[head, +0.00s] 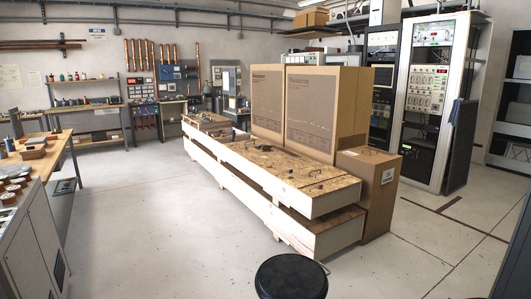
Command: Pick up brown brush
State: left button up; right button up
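I cannot make out a brown brush in the head view. Small items lie on the wooden crate top (285,168) in the middle and on the wooden workbench (52,157) at the left, too small to tell apart. Neither of my grippers is in view.
Large cardboard boxes (322,108) stand behind the crate, and a smaller box (381,185) stands at its right end. A black round stool-like top (291,278) is close at bottom centre. Equipment racks (428,95) stand at back right. The floor (150,220) left of the crate is clear.

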aim_at(264, 148)
jog(key=i+j+u, duration=0.25)
jog(key=i, duration=0.2)
jog(key=i+j+u, duration=0.3)
jog(key=i, duration=0.2)
jog(key=i+j+u, duration=0.1)
jog(key=i+u, duration=0.15)
jog(key=i, duration=0.25)
jog(key=i+z, duration=0.2)
jog(key=i, duration=0.65)
jog(key=i+j+z, duration=0.15)
jog(key=i, duration=0.7)
jog(key=i+z, duration=0.15)
jog(key=i, duration=0.45)
jog(key=i+z, duration=0.2)
jog(key=i, duration=0.4)
jog(key=i+j+z, duration=0.15)
jog(key=i, duration=0.45)
